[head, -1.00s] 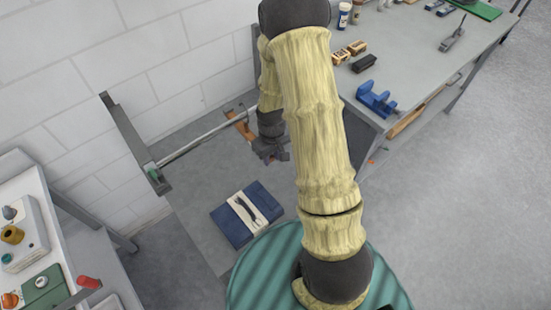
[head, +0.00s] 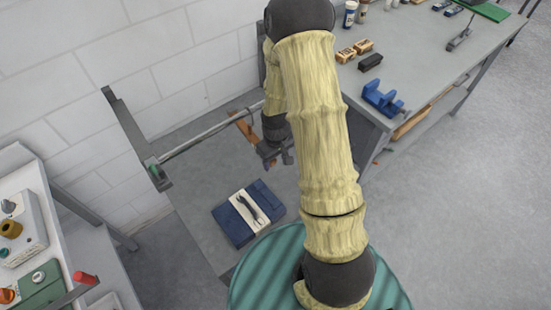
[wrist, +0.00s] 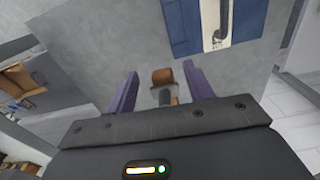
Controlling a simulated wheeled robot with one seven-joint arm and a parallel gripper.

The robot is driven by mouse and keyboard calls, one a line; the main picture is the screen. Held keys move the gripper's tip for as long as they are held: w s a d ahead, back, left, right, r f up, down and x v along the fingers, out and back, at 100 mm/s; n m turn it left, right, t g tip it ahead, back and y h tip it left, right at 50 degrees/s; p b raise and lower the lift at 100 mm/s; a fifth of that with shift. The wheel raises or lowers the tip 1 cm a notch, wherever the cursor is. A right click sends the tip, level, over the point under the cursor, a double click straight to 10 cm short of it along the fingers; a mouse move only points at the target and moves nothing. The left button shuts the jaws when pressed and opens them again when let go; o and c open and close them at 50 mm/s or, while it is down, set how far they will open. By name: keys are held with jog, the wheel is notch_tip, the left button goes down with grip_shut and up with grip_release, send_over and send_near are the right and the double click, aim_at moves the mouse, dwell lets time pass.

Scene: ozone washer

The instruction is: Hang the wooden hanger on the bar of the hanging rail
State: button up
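The wooden hanger (head: 243,128) is a brown strip in the head view, crossing the line of the metal rail bar (head: 205,135) near its right part. I cannot make out its hook or whether it bears on the bar. My gripper (head: 279,160) is just right of and below the hanger, partly behind my arm. In the wrist view my gripper (wrist: 160,74) has its two purple fingers spread apart. A brown wooden piece (wrist: 163,76), apparently the hanger's end, shows between them with gaps on both sides. A short grey cylinder shows just below it.
A blue mat (head: 233,222) with a pale strip and dark handle lies below the bar. The rail's dark left bracket (head: 135,138) stands by the white brick wall. A workbench (head: 425,60) with a blue vise (head: 381,98) is at right, a white side table at lower left.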

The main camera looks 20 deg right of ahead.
notch_tip(320, 180, up, 17)
jog(key=b, duration=0.1)
jog(key=shift+s+r, duration=0.2)
dwell(0.6)
dwell(0.4)
jog(key=s+a+m+t, duration=0.2)
jog(key=s+a+m, duration=0.1)
jog(key=s, duration=0.7)
jog(key=shift+a+r, duration=0.2)
jog(key=shift+r, duration=0.1)
dwell(2.1)
